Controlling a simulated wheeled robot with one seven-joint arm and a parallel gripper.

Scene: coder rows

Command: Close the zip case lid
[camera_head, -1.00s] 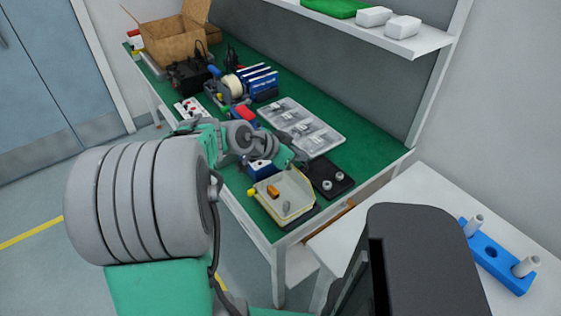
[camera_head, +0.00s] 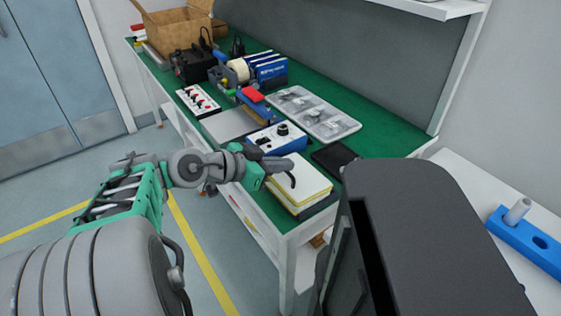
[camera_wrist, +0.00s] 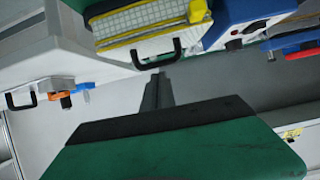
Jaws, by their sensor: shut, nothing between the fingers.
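The zip case (camera_head: 305,183) lies at the near end of the green bench in the head view. A flat cream face with yellow edging is on top, and none of the contents show. In the wrist view the case (camera_wrist: 140,22) shows a grid-patterned face, yellow zip edging and a black handle (camera_wrist: 158,54). I cannot tell whether the lid sits flush all round. My gripper (camera_head: 291,177) is shut and empty, over or beside the left part of the case. In the wrist view its fingertips (camera_wrist: 157,78) appear just below the handle; contact is unclear.
A blue-and-white control box (camera_head: 277,138) stands just behind the case. A black tray (camera_head: 334,157) is to its right. A clear parts box (camera_head: 318,114) and a switch panel (camera_head: 198,102) lie farther back. A blue block (camera_head: 527,240) sits on the right side table.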

